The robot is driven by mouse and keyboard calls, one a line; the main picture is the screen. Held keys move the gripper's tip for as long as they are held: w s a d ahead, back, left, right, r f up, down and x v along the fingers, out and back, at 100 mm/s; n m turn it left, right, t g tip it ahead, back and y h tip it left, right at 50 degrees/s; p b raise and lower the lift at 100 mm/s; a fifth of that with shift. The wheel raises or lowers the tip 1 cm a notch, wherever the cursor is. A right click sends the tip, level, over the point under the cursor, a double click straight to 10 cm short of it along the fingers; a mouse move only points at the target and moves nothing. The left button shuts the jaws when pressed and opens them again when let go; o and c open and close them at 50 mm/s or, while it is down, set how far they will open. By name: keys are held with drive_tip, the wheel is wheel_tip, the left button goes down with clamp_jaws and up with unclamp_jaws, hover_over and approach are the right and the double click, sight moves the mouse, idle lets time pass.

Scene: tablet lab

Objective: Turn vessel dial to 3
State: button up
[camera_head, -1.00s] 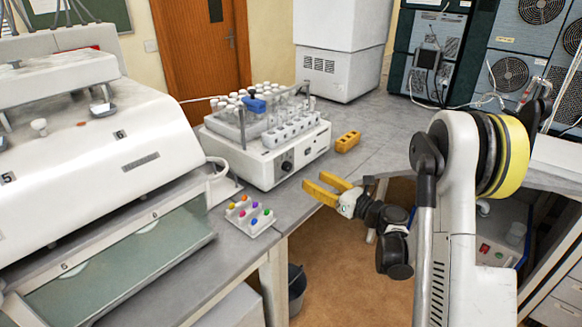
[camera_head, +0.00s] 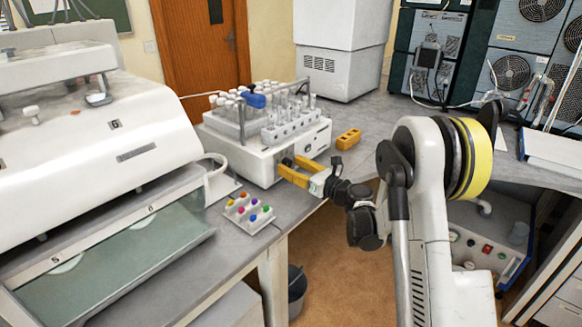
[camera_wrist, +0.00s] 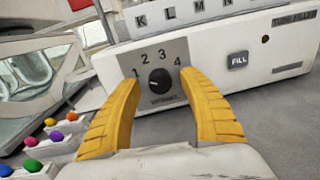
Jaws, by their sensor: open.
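The vessel dial (camera_wrist: 159,79) is a black round knob on a grey plate in the wrist view, with the numbers 1 to 4 in an arc above it. A pale mark on the knob appears to face left, towards the 1; it is small. The plate is on the front of a white machine (camera_head: 258,166). My gripper (camera_head: 288,167) has yellow fingers, open, with one on each side of the dial in the wrist view. Whether they touch it I cannot tell. In the head view the fingers largely hide the dial.
A FILL button (camera_wrist: 238,60) is right of the dial. A block of coloured knobs (camera_head: 249,213) sits on the bench to the left. A yellow block (camera_head: 348,139) lies right of the machine. A large white apparatus (camera_head: 95,160) fills the left side. Several vials stand on top of the machine.

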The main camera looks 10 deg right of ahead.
drive_tip(key=shift+c, duration=0.5)
clamp_jaws()
drive_tip(key=shift+m, duration=0.4)
drive_tip(key=m, duration=0.3)
drive_tip(key=shift+m, duration=0.3)
drive_tip(key=m, duration=0.3)
drive_tip(key=shift+g, duration=0.3)
drive_tip(key=m, duration=0.4)
drive_tip(key=shift+m, duration=0.3)
drive_tip(key=shift+m+g, duration=0.3)
drive_tip(key=shift+m, duration=1.2)
drive_tip(key=shift+d, duration=0.1)
